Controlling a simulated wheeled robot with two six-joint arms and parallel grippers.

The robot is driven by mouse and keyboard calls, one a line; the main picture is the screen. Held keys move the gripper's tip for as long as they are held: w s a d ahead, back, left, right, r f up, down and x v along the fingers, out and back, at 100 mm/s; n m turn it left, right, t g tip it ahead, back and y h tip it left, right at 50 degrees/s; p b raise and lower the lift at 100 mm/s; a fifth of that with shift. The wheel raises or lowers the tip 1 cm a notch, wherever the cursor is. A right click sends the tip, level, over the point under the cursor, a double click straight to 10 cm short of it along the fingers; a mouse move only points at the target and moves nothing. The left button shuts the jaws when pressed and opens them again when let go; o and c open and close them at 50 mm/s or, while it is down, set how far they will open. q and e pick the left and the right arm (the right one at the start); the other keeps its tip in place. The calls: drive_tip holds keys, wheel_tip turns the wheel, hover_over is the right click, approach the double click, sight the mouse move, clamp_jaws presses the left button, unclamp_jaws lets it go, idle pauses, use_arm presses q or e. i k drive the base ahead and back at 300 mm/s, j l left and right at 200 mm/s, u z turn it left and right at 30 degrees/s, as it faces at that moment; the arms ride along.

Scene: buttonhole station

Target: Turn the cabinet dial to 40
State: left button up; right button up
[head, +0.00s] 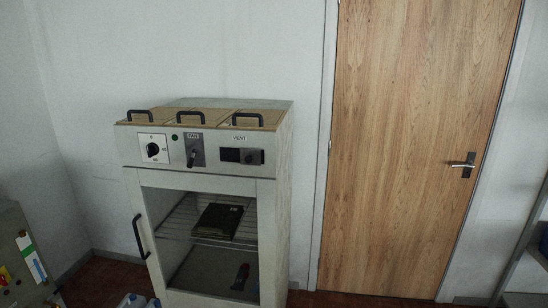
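The cabinet (275,200) stands against the wall left of the middle in the head view. Its dial (153,149) is a black knob with a light pointer mark on a white plate at the left of the front panel. The numbers around the dial are too small to read, so I cannot tell its setting. Neither of my grippers shows in the head view.
The panel also has a FAN switch (193,152) and a VENT slider (241,155). Black handles (138,114) top the cabinet. A dark book-like object (218,220) lies on a wire rack inside. A wooden door (415,150) is at right. Grey equipment (18,245) stands at left.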

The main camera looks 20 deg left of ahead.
sight(152, 149)
drive_tip(key=u, duration=1.5)
